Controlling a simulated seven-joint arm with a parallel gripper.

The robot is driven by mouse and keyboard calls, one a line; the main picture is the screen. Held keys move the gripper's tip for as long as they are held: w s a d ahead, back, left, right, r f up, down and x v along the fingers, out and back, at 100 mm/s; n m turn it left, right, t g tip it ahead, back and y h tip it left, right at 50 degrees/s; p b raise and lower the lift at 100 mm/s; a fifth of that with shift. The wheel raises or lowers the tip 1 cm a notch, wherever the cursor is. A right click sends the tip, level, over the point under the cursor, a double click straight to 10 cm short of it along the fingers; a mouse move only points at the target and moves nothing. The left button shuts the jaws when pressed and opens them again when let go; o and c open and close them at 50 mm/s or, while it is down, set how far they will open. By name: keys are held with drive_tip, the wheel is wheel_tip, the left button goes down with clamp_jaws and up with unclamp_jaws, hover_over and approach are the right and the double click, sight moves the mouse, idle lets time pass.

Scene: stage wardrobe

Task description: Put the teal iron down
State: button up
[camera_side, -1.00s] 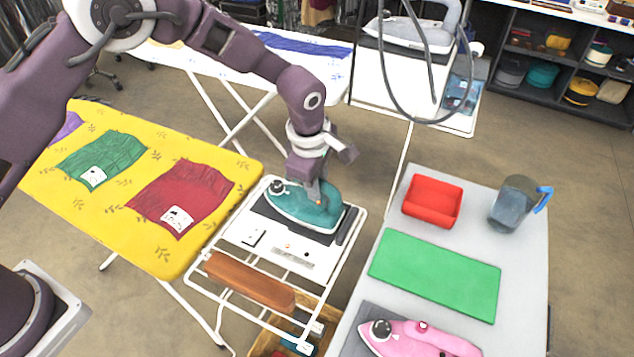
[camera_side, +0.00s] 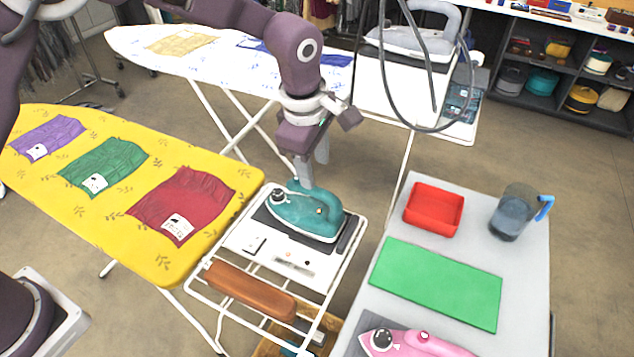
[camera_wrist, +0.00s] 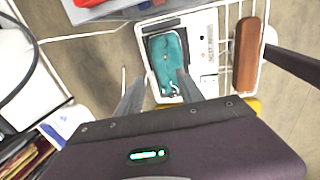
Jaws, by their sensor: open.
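The teal iron (camera_side: 308,214) rests flat on the dark pad of the white iron rest (camera_side: 262,232) at the end of the yellow ironing board. The iron also shows in the wrist view (camera_wrist: 167,62), lying on the dark pad. My gripper (camera_side: 305,180) is just above the iron in the side view, pointing down. In the wrist view the two fingers (camera_wrist: 157,92) are spread wide with nothing between them that they grip. Whether a fingertip still touches the iron's handle cannot be told.
A yellow ironing board (camera_side: 95,215) with purple, green and red cloths is to the left. A grey table (camera_side: 400,270) at right holds a red tray (camera_side: 434,222), a green mat (camera_side: 440,290), a jug (camera_side: 512,215) and a pink iron (camera_side: 405,346). A brown sleeve board (camera_side: 248,290) lies in front.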

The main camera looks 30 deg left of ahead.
drive_tip(key=s+a+r+m+t, duration=0.1)
drive_tip(key=s+a+r+m, duration=0.3)
drive_tip(key=s+a+r, duration=0.4)
drive_tip(key=s+a+r+m+t, duration=0.1)
drive_tip(key=s+a+r+m, duration=0.35)
drive_tip(key=r, duration=0.45)
drive_tip(key=s+a+f+m, duration=0.1)
drive_tip(key=s+a+m, duration=0.2)
drive_tip(key=s, duration=0.5)
drive_tip(key=s+a+m+t, duration=0.1)
drive_tip(key=s+a+m, duration=0.2)
drive_tip(key=s+m, duration=0.3)
drive_tip(key=s, duration=0.3)
drive_tip(key=shift+s+f, duration=0.3)
drive_tip(key=shift+f, duration=0.05)
drive_tip(key=shift+o, duration=0.5)
drive_tip(key=shift+a+m, duration=0.1)
drive_tip(key=shift+m, duration=0.15)
